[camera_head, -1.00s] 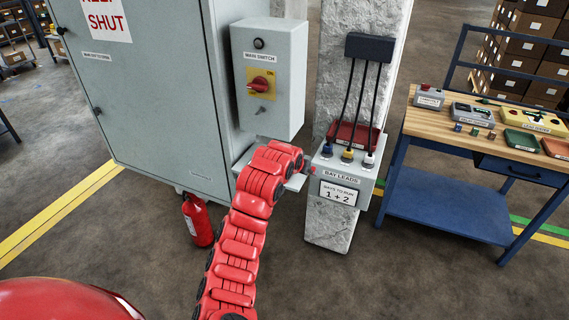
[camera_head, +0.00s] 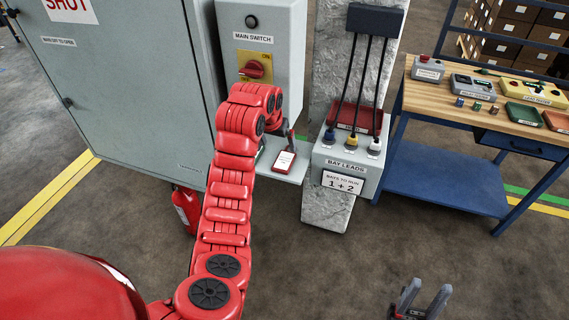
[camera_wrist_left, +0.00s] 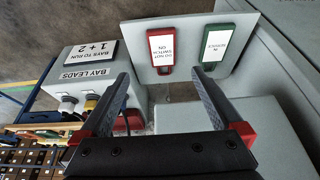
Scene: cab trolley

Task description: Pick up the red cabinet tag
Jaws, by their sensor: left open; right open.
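The red cabinet tag (camera_head: 284,162), with a white label, lies on the small grey shelf (camera_head: 294,177) below the main switch box. In the left wrist view the red tag (camera_wrist_left: 162,51) reads "do not switch on" and lies beside a green tag (camera_wrist_left: 215,48). My left gripper (camera_head: 289,138) is above the shelf, near the red tag. Its fingers (camera_wrist_left: 158,76) are open and empty, with the red tag ahead of the gap between them. My right gripper (camera_head: 424,297) is open and empty at the bottom of the head view. My left arm hides part of the shelf.
The bay leads box (camera_head: 342,157) with plugged cables stands just right of the shelf. The main switch (camera_head: 255,69) and cabinet (camera_head: 125,90) are behind my left arm. A fire extinguisher (camera_head: 186,208) stands on the floor. A workbench (camera_head: 480,113) is at right.

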